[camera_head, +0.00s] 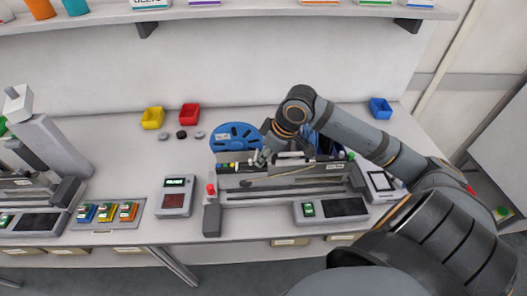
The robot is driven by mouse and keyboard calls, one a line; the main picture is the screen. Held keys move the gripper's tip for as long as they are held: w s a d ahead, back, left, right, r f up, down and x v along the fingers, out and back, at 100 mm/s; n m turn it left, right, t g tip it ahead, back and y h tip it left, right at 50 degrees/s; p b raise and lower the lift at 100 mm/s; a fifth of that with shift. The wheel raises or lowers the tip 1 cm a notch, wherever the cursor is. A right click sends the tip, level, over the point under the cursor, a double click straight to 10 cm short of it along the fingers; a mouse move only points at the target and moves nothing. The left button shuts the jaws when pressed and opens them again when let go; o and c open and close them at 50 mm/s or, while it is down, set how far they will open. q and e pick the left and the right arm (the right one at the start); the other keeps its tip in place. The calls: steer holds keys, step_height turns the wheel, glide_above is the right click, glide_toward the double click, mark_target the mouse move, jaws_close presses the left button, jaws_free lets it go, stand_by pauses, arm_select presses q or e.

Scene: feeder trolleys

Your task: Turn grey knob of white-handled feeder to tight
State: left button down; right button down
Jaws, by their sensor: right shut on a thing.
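The feeder trolley (232,182) stands on the bench at the centre, with a row of small coloured parts along its top left. A feeder with a pale, whitish handle (290,155) lies across its top. My right gripper (259,158) reaches down from above and is shut at the feeder's left part, on what looks like the grey knob. The knob itself is hidden by the fingers and too small to make out, so its setting cannot be told. My left gripper is out of view.
A blue reel (236,137) stands behind the trolley. A red-topped post (211,190) is at its left end. Yellow (152,118), red (189,114) and blue (380,108) bins stand at the back. A small display box (174,197) is to the left. A shelf (230,14) runs above.

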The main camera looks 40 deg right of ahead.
steer(key=shift+m, duration=0.4)
steer(key=c, duration=1.2)
jaws_free()
step_height(320, 180, up, 10)
